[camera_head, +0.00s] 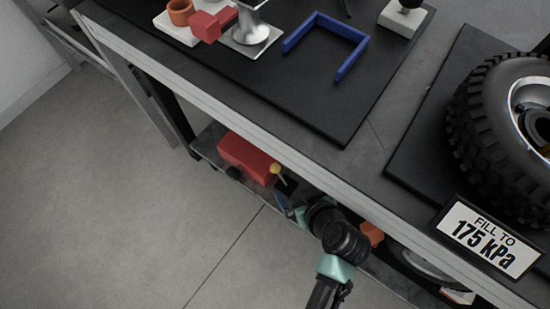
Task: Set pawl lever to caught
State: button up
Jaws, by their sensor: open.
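A yellow knob (275,169) on a short stem stands at the right end of a red housing (247,158) on the lower shelf. It may be the pawl lever, but no pawl or ratchet teeth can be made out, so I cannot tell its setting. My black and teal arm reaches up from the bottom toward the shelf. My gripper (287,194) is open beside the knob, just below and right of it. Its fingers are small and dark here, and I cannot tell whether they touch the stem.
The bench top overhangs the shelf. On it are a silver spool (250,32) with a red block (208,26), a blue U-shaped frame (326,42), and a tyre (490,120) behind a "FILL TO 175 kPa" sign (484,238). An orange part (371,233) sits right of my wrist. Floor at left is clear.

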aim_at(275, 167)
jog(key=k, duration=1)
